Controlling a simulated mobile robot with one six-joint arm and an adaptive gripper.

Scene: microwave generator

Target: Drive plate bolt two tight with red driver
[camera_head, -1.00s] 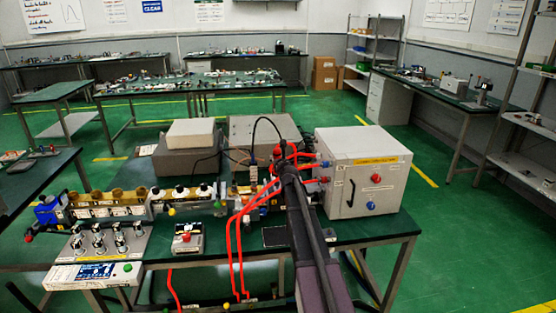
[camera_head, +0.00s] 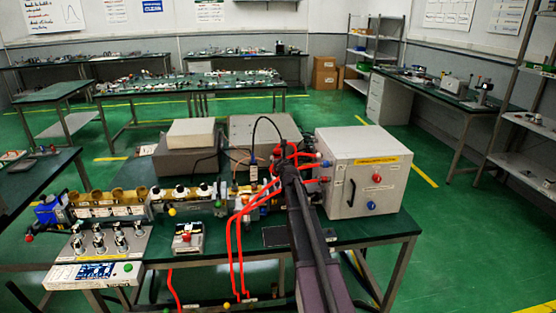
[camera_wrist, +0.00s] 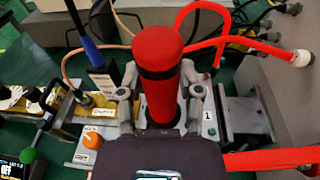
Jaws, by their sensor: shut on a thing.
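The red driver (camera_wrist: 158,60) stands upright in the middle of the wrist view, with a thick red handle and a black band. My gripper (camera_wrist: 162,105) is shut on its handle, one finger on each side. The driver's tip and any bolt under it are hidden by the handle and my gripper. A grey plate (camera_wrist: 210,115) marked "1" shows right of the driver. Bolt two cannot be made out. In the head view my arm covers the gripper and driver at the bench's middle.
Red hoses (camera_head: 240,225) loop close left of my arm. A grey cabinet (camera_head: 352,190) stands close on the right. A red-button box (camera_head: 187,238) sits on the bench.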

